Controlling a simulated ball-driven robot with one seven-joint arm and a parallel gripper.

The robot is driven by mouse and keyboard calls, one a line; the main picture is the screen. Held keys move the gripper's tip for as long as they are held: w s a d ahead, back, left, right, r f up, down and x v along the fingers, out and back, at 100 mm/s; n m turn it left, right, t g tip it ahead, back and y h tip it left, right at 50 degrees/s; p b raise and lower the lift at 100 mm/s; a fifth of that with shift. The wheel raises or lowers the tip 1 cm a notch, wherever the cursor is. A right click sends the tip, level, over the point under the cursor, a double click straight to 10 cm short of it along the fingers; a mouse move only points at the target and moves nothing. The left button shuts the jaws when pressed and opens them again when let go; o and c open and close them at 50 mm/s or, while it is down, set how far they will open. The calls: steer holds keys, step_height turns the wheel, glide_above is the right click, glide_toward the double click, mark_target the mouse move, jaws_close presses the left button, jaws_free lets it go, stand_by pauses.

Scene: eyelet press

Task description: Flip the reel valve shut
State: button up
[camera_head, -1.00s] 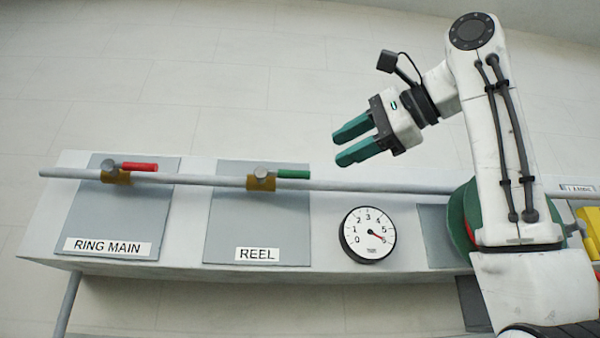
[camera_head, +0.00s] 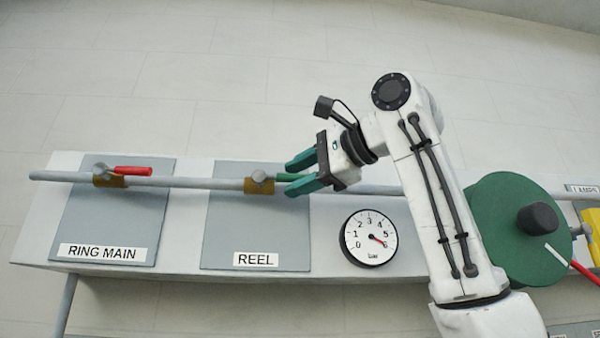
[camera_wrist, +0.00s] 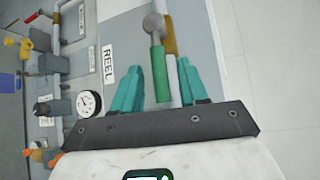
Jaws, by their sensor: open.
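The reel valve has a brass body (camera_head: 259,186) on the grey pipe above the REEL label (camera_head: 256,260). Its green handle (camera_head: 290,177) lies along the pipe, pointing right. My gripper (camera_head: 297,174) is open with its teal fingers at the handle's outer end. In the wrist view the green handle (camera_wrist: 160,73) reaches between the two open fingers, with the pipe (camera_wrist: 174,80) beside it. I cannot tell whether a finger touches the handle.
The ring main valve with a red handle (camera_head: 133,171) sits left on the same pipe. A pressure gauge (camera_head: 368,237) is below right of my gripper, its needle near 5. A green reel (camera_head: 510,235) stands right of my arm.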

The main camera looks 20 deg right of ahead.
jaws_close()
stand_by(0.4)
steer(key=shift+f, duration=0.1)
